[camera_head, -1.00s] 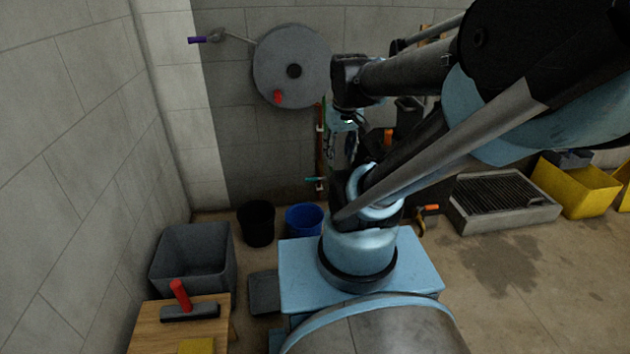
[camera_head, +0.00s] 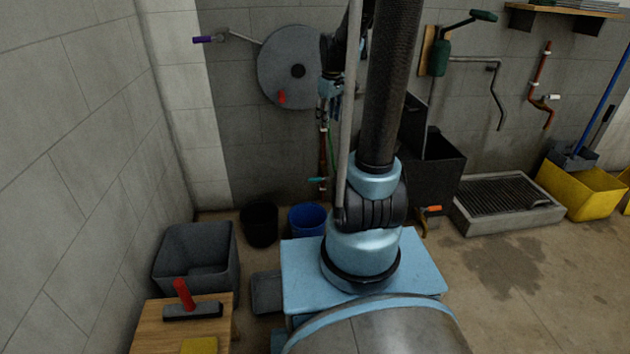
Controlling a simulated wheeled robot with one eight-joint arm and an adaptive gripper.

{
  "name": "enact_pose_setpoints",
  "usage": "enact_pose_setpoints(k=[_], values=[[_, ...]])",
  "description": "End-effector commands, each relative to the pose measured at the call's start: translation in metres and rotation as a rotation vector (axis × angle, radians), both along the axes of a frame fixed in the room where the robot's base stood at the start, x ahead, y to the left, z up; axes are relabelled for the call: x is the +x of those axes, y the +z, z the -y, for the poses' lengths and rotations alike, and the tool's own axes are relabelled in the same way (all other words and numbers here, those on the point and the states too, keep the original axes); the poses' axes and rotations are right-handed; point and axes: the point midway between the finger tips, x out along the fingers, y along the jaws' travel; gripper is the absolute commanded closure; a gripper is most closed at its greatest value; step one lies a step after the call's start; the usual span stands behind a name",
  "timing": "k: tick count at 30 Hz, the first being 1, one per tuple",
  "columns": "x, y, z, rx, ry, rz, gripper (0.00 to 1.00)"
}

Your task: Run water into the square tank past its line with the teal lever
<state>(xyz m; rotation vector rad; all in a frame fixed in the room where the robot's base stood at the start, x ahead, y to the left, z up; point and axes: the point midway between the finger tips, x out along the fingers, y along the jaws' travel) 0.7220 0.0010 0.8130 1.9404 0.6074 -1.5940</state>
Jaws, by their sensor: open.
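The teal lever (camera_head: 317,180) is small and sticks out to the left, low on a reddish upright pipe (camera_head: 323,150) on the back wall. My gripper (camera_head: 331,88) is small and partly hidden by my arm. It is open, in front of the grey wall disc's right edge and above the teal lever, apart from it in the picture. A black box-shaped tank (camera_head: 445,168) stands against the back wall, right of my arm and partly hidden by it. I cannot tell for sure that it is the square tank. No water level or line can be made out.
A blue bucket (camera_head: 306,217) and a black bucket (camera_head: 259,222) stand below the lever. A grey tub (camera_head: 195,245) and a wooden table (camera_head: 160,330) are at left. A grated drain tray (camera_head: 508,205) and yellow bins (camera_head: 580,188) are at right. The floor at lower right is clear.

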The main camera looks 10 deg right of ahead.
Motion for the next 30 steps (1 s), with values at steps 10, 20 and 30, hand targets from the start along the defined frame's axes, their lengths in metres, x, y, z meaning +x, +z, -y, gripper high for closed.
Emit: enact_pose_setpoints(k=[10,20,30], values=[[0.086,-0.037,0.000,-0.036,0.181,0.000,0.59],[0.159,-0.092,-0.001,-0.069,0.356,0.000,0.59],[0.224,-0.166,-0.001,-0.105,0.535,0.000,0.59]])
